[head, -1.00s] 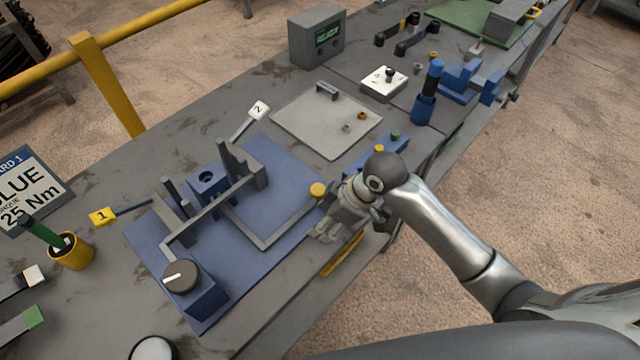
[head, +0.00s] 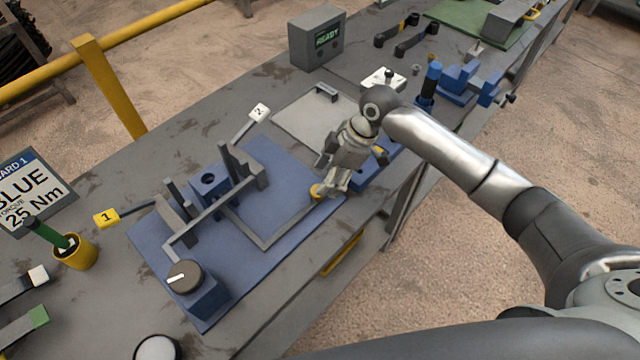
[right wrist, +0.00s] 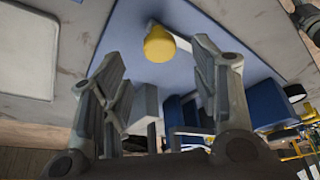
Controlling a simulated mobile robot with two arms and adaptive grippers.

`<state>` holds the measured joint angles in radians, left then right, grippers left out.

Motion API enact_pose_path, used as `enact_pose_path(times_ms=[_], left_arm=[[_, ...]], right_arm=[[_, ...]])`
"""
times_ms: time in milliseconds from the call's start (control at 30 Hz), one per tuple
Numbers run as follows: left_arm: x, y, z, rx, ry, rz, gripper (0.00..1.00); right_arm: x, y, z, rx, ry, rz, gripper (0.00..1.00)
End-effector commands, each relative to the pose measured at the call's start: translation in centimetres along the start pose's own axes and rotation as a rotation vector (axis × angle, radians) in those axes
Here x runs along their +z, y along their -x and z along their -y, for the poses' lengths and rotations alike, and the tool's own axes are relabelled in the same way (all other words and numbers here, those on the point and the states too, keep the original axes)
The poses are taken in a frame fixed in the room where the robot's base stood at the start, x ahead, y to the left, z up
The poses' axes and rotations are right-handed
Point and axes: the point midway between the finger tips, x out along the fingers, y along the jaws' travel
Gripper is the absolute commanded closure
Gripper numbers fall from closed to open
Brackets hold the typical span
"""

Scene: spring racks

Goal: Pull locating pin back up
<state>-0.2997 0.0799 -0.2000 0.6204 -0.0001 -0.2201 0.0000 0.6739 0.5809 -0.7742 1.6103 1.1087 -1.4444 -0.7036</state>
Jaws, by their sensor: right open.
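A yellow round knob (head: 316,191), which looks like the locating pin's head, is at the right corner of the blue fixture plate (head: 282,165), at the end of a grey bent bar (head: 285,232). My right gripper (head: 331,190) is at the knob and partly covers it in the head view. In the right wrist view the knob (right wrist: 160,44) shows between the two spread fingers of the right gripper (right wrist: 158,56), with a gap to each side. The gripper is open and holds nothing. The pin's shaft cannot be made out. My left gripper is not in view.
The blue plate carries grey uprights (head: 235,160) and a dial block (head: 190,285). The bench's near edge runs just right of the gripper.

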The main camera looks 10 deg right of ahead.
Motion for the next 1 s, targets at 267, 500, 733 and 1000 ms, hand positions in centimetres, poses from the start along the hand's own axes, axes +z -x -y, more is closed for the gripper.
enact_pose_path(times_ms=[267, 500, 733, 1000], left_arm=[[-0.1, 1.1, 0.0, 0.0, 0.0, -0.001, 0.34], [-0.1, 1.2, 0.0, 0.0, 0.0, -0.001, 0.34], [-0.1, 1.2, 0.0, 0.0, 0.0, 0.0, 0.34], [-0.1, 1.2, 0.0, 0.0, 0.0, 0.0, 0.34]], right_arm=[[-0.1, -4.3, 0.0, -0.001, -0.002, -0.001, 0.44], [0.0, -5.4, 0.0, 0.002, 0.0, 0.0, 0.44], [0.0, -5.4, 0.0, 0.002, 0.0, 0.0, 0.49], [0.0, -5.4, 0.0, 0.001, 0.0, 0.0, 0.84]])
